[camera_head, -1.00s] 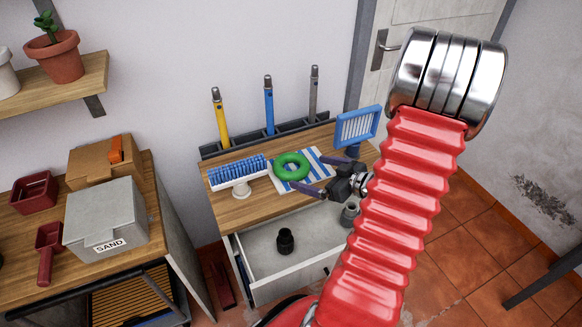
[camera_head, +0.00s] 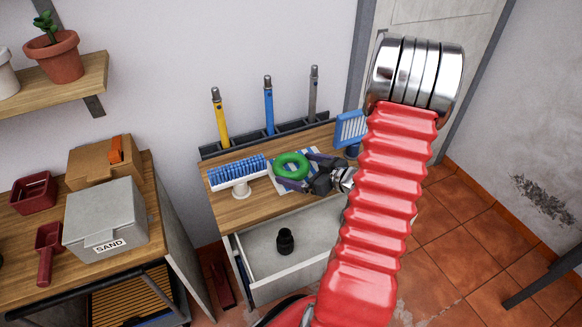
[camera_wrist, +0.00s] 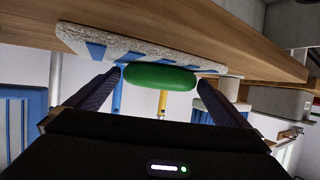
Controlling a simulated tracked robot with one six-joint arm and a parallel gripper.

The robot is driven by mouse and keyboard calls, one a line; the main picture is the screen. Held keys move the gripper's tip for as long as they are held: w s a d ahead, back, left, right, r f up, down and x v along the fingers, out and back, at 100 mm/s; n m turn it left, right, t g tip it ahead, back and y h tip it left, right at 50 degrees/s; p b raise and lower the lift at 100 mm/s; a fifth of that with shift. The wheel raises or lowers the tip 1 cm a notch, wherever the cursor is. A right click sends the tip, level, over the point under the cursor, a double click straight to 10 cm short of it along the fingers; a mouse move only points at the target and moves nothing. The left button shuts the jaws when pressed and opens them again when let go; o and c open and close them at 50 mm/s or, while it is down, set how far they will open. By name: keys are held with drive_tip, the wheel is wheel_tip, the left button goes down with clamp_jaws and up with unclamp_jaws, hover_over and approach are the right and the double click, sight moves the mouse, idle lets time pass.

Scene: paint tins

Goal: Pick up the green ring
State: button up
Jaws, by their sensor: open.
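The green ring (camera_head: 291,166) lies on a blue-and-white striped cloth (camera_head: 313,156) on the wooden top of the drawer cabinet. In the wrist view the ring (camera_wrist: 160,77) shows edge-on between the fingertips. My gripper (camera_head: 292,171) is open, with one finger at the far right side of the ring and the other at its near side. In the wrist view my gripper's fingers (camera_wrist: 160,88) stand left and right of the ring. Whether either finger touches it, I cannot tell.
Yellow, blue and grey handles rise from a rack (camera_head: 260,138) behind. The open drawer (camera_head: 290,275) below holds a black fitting (camera_head: 285,241).

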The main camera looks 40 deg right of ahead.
drive_tip(key=shift+w+f, duration=0.15)
drive_tip(key=shift+w, duration=0.25)
drive_tip(key=c, duration=1)
wheel_tip(320, 180, up, 10)
idle(0.7)
drive_tip(key=shift+s, duration=0.1)
idle(0.8)
